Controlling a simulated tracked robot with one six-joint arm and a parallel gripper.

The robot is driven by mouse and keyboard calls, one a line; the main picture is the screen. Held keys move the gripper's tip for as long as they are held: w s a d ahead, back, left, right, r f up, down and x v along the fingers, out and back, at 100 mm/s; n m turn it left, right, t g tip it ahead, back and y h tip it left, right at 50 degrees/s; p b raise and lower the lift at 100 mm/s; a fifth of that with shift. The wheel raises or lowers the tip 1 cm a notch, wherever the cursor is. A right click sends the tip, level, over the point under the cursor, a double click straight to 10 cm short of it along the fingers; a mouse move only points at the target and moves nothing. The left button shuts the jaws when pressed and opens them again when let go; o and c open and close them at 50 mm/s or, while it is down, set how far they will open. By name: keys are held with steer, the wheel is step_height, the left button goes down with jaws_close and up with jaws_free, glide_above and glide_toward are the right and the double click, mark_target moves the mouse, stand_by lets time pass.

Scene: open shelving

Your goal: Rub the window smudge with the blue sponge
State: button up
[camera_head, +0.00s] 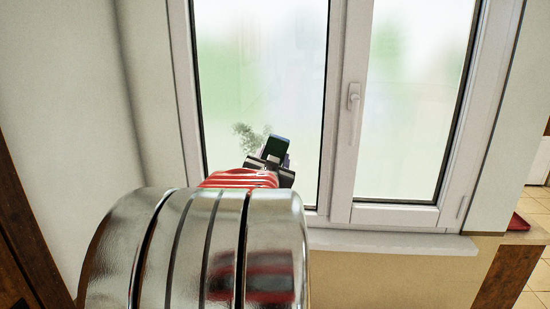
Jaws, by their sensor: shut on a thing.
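A mottled grey-green smudge (248,136) marks the lower part of the left window pane (260,60). My gripper (272,163) is in front of this pane, just right of and below the smudge, and overlaps its lower right edge in the picture. It is shut on a small dark block (276,147), taken to be the sponge, though it looks dark green to black and no blue shows. My arm hides part of the gripper. I cannot tell whether the block touches the glass.
A white window frame (342,130) with a handle (354,98) stands right of my gripper, and a second pane (410,90) lies beyond it. A white sill (390,243) runs below. A wall (65,110) closes the left side. A red thing (519,222) lies at the far right.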

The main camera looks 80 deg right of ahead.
steer(key=shift+w+a+f, duration=0.1)
steer(key=shift+w+a, duration=0.05)
steer(key=shift+w, duration=0.75)
steer(key=shift+w+a, duration=0.1)
steer(key=shift+w, duration=0.75)
steer(key=shift+w+a, duration=0.15)
steer(key=shift+w, duration=0.75)
steer(key=shift+w+a, duration=0.15)
steer(key=shift+w, duration=0.7)
steer(key=shift+w+a, duration=0.2)
steer(key=shift+w, duration=1.75)
steer(key=shift+w+a, duration=0.15)
steer(key=shift+w, duration=0.75)
steer(key=shift+w+a, duration=0.15)
steer(key=shift+w, duration=0.7)
steer(key=shift+s, duration=0.1)
